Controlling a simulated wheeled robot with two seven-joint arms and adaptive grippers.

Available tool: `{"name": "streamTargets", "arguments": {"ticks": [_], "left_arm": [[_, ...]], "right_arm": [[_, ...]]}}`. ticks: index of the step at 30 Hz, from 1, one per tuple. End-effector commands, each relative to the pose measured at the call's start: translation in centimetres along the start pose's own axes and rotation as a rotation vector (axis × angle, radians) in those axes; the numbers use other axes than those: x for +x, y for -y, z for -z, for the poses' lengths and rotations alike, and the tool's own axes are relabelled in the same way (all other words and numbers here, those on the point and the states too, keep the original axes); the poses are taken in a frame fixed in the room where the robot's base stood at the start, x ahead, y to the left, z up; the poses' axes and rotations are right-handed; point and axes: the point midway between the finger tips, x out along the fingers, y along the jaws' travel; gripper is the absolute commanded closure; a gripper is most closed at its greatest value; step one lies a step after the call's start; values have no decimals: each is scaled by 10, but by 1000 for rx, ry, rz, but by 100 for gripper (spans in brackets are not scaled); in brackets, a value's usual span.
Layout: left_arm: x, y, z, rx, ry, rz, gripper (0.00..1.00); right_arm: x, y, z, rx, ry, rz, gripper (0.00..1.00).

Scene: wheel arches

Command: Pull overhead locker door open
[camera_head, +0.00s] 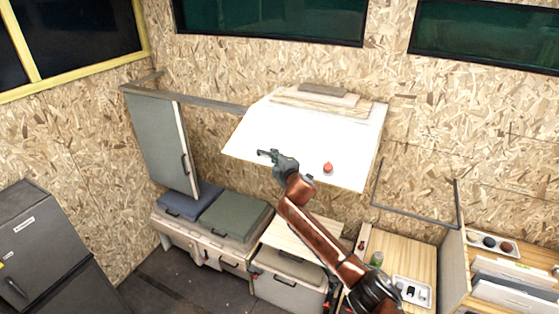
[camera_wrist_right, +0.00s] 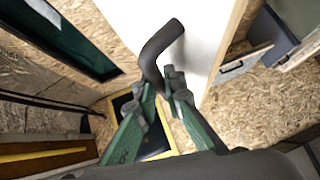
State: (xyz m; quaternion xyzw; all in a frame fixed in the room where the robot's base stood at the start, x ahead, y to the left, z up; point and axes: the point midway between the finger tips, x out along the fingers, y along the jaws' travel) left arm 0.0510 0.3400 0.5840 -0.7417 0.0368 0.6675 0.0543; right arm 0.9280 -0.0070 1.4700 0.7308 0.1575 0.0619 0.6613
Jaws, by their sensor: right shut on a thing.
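A broad white panel (camera_head: 290,135), which appears to be the overhead locker door, stands out from the chipboard wall in the head view. Its white face (camera_wrist_right: 202,40) also fills the upper middle of the right wrist view. My right gripper (camera_head: 268,155) is in front of the panel's left part. In the right wrist view, the green fingers of my right gripper (camera_wrist_right: 163,84) are closed on a dark bent handle (camera_wrist_right: 158,45) beside the white face. The handle's attachment is not clear. My left gripper is not in view.
A grey door (camera_head: 160,140) with a dark handle hangs at the left. Below are cushioned benches (camera_head: 232,215), a wooden-topped cabinet (camera_head: 300,240) and a counter (camera_head: 408,250). A dark fridge-like cabinet (camera_head: 40,240) stands at far left. A red object (camera_head: 328,168) shows against the panel.

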Motion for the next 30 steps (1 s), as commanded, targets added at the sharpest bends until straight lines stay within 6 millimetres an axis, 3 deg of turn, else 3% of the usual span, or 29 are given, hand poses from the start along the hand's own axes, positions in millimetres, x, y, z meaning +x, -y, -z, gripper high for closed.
{"name": "streamTargets", "arguments": {"ticks": [17,18,25,30], "left_arm": [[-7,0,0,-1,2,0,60],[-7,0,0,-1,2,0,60],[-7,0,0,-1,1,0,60],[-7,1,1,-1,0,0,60]], "right_arm": [[1,-8,-2,25,3,23,100],[1,-8,-2,25,3,23,90],[2,-8,-2,24,1,23,74],[2,-8,-1,24,1,23,74]]}}
